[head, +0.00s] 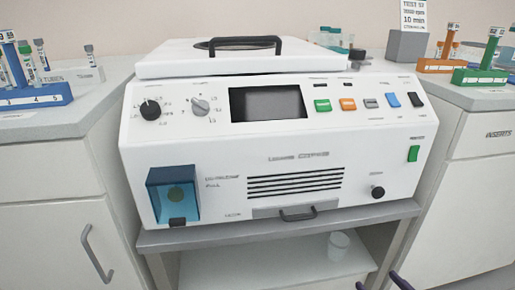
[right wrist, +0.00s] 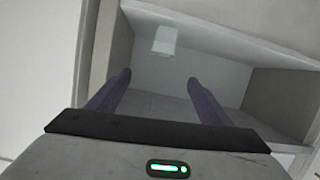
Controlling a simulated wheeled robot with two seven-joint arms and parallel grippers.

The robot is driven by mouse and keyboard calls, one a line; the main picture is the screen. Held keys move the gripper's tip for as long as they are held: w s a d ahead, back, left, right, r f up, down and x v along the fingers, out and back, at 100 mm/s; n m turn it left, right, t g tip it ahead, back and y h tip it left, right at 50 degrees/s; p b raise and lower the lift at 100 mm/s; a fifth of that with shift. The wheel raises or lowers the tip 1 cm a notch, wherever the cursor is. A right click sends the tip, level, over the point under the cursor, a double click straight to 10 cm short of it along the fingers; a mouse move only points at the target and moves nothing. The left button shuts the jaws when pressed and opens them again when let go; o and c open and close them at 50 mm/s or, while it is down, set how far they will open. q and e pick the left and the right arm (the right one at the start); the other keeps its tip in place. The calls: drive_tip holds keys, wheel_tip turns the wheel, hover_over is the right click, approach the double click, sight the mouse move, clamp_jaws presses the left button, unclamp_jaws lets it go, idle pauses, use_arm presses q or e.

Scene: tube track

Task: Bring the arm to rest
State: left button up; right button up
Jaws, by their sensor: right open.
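My right gripper shows at the bottom edge of the head view (head: 381,283), with only its dark fingertips in sight. In the right wrist view (right wrist: 159,82) its two purple-grey fingers stand apart with nothing between them. It is low, in front of the stand's lower shelf and below the white centrifuge (head: 280,165). The centrifuge lid (head: 210,62) with its black handle looks closed. My left gripper is in neither view.
The centrifuge sits on a grey stand (head: 160,238). A white cup (head: 338,245) stands on the lower shelf. Counters with a blue tube rack (head: 40,96) at left and a green rack (head: 478,77) and orange rack (head: 436,66) at right flank it. A grey sign holder (head: 407,46) stands behind.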

drive_tip(key=s+d+r+m+g+h, duration=0.2)
drive_tip(key=s+r+m+h, duration=0.2)
drive_tip(key=r+h, duration=0.25)
drive_tip(key=s+a+f+n+g+y, duration=0.1)
drive_tip(key=s+a+n+g+y, duration=0.1)
drive_tip(key=s+a+g, duration=0.5)
drive_tip(key=s+a+f+n+g+y, duration=0.1)
drive_tip(key=s+a+f+g+y, duration=0.15)
drive_tip(key=s+a, duration=0.8)
drive_tip(key=w+a+n+t+y, duration=0.2)
drive_tip(key=w+a+t+y, duration=0.25)
drive_tip(key=a, duration=0.65)
use_arm(q)
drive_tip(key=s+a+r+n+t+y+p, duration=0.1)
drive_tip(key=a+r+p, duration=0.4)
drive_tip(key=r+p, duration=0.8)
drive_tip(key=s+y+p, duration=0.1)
drive_tip(key=p, duration=1)
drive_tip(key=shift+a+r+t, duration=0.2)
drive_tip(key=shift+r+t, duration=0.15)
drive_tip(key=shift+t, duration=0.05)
use_arm(e)
drive_tip(key=s+d+r, duration=0.1)
drive_tip(key=d+r, duration=0.1)
drive_tip(key=r, duration=0.5)
drive_tip(key=s+d+r+m+h, duration=0.1)
drive_tip(key=d+r, duration=0.2)
drive_tip(key=r, duration=0.4)
drive_tip(key=shift+s+d+r+t, duration=0.25)
drive_tip(key=shift+s+d+t, duration=0.05)
